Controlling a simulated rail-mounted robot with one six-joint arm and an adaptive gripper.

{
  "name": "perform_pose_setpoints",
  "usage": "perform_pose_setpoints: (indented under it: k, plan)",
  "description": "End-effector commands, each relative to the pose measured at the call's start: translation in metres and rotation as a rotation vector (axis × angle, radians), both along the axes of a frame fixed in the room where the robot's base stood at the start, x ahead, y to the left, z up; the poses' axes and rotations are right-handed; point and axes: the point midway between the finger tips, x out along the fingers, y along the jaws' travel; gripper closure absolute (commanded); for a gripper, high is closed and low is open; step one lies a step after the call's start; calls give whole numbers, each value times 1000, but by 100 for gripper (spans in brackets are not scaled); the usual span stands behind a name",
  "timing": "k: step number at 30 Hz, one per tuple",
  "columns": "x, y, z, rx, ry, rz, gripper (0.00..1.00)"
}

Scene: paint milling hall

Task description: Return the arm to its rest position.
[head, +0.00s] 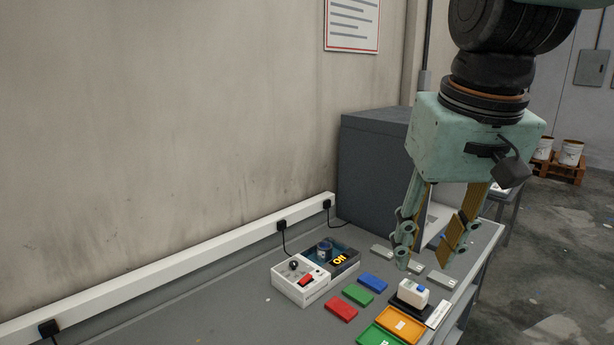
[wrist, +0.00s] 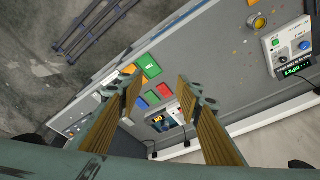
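My gripper (head: 428,245) hangs pointing down at the right of the head view, above the right part of the grey bench (head: 235,316). Its two fingers are spread apart with nothing between them. In the wrist view my gripper (wrist: 158,96) also shows a clear gap between the fingers, with the bench beyond. The arm comes down from the top edge, and its upper links are out of the picture.
Blue (head: 373,282), green (head: 357,294) and red (head: 341,310) blocks lie nearby. An orange tray (head: 386,317) is at the front. A grey cabinet (head: 372,165) stands behind my gripper.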

Motion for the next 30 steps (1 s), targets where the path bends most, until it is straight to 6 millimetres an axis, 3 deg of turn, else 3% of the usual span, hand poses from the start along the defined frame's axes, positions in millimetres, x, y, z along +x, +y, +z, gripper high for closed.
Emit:
perform_pose_setpoints:
  k: [21,30]
  plan:
    - [-124,-22,-41,-7,-60,-15,68]
    - [-162,-27,-61,-11,-79,-20,68]
